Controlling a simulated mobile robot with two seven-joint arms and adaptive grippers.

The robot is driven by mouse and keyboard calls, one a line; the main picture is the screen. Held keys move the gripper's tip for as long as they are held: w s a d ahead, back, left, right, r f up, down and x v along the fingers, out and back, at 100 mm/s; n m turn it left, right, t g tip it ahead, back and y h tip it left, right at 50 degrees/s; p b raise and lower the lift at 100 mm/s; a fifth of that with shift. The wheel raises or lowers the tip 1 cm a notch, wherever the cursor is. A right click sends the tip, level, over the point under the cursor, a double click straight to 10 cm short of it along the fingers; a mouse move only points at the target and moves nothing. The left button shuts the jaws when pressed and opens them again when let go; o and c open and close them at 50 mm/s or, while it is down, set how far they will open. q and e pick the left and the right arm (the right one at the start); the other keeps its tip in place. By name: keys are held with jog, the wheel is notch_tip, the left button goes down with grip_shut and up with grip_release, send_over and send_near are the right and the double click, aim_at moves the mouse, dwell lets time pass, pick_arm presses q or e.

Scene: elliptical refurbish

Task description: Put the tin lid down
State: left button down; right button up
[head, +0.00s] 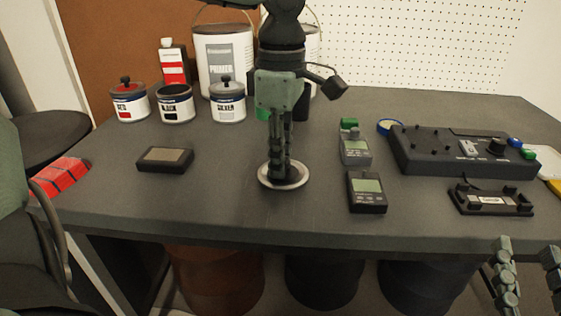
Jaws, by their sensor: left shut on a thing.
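The tin lid (298,181) is a round, pale metal disc low over the middle of the workbench, near its front. My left gripper (278,175) points straight down with its fingers together on the middle of the lid, hiding part of it. I cannot tell whether the lid touches the bench top or hovers just above it. My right gripper (527,282) is at the bottom right corner, in front of the bench edge, with its fingers apart and nothing between them.
Small paint tins (129,103) and a primer bucket (224,60) stand at the back left. A dark box (165,160) lies left of the lid. A meter (367,192), another device (355,148) and a black console (455,150) lie right. Bench top (225,205) around the lid is clear.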

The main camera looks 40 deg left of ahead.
pick_arm(q)
jog(key=shift+f, duration=0.35)
pick_arm(e)
jog(key=shift+s+r, duration=0.1)
jog(key=shift+r, duration=0.15)
pick_arm(q)
jog(key=shift+f, duration=0.15)
jog(key=c, duration=1.4)
grip_release()
pick_arm(e)
jog(key=shift+s+r+t+y, duration=0.15)
jog(key=shift+r+t+y, duration=0.15)
jog(key=shift+r+t, duration=0.15)
pick_arm(q)
notch_tip(320, 180, up, 12)
jog(key=shift+r+p, duration=0.15)
jog(key=shift+p, duration=0.7)
pick_arm(e)
jog(key=w+d+f+g+h, duration=0.1)
jog(key=d+f+g+h, duration=0.1)
jog(key=f, duration=0.7)
jog(key=d+g, duration=0.1)
jog(key=g, duration=0.1)
jog(key=shift+w+g+h, duration=0.3)
jog(key=shift+g+h, duration=0.05)
jog(key=shift+h, duration=0.05)
